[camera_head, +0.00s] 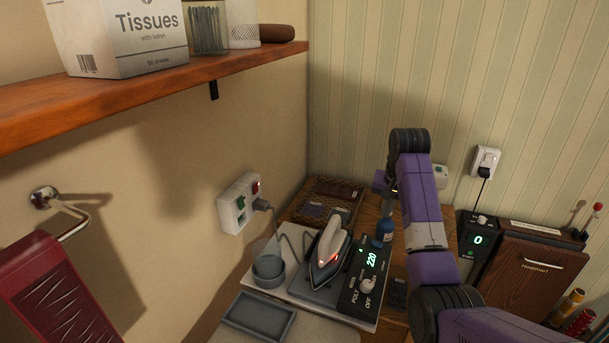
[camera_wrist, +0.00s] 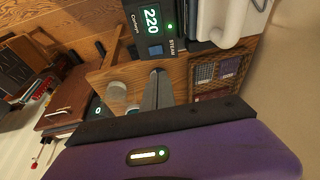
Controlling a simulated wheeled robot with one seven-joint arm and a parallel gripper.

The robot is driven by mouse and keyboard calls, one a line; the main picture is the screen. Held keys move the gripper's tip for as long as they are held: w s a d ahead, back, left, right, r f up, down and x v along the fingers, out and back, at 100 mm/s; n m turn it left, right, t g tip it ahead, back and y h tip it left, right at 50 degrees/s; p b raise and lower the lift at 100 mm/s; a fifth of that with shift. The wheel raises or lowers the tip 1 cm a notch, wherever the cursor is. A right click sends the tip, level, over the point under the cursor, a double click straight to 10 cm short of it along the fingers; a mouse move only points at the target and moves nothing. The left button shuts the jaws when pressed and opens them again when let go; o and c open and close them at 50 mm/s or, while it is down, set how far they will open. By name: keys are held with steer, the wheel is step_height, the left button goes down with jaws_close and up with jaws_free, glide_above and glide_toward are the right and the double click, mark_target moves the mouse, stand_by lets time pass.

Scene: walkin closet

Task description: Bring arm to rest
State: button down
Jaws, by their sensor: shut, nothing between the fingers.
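My purple arm reaches up from the lower right in the head view and bends at a black joint. I cannot tell how far the fingertips are above the table.
An iron (camera_head: 328,245) stands by the panel, with a grey bowl (camera_head: 268,271) and tray (camera_head: 259,315) nearby. A blue bottle (camera_head: 384,232) is close to my arm. A wooden shelf (camera_head: 150,92) juts out upper left. A wooden cabinet (camera_head: 530,270) stands right.

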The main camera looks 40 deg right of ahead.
steer(key=w+d+r+n+t+h, duration=0.2)
steer(key=w+r+t+h, duration=0.3)
steer(key=w+t, duration=0.15)
steer(key=s+a+f+n+t+b, duration=0.1)
steer(key=s+a+f+n+t, duration=0.15)
steer(key=a, duration=0.85)
steer(key=s+a+f+n+t+b, duration=0.1)
steer(key=s+a+f+n+t, duration=0.2)
steer(key=a, duration=0.7)
steer(key=s+a+f+n+t+y+b, duration=0.2)
steer(key=s+a+n+t+y, duration=0.15)
steer(key=s+a, duration=1.6)
steer(key=s+a+f+n+g+y+b, duration=0.1)
steer(key=s+a+f+n+g+y, duration=0.1)
steer(key=s+a, duration=0.6)
steer(key=s+f+g+y, duration=0.1)
steer(key=s+y, duration=0.1)
steer(key=s, duration=0.1)
steer(key=shift+f, duration=0.2)
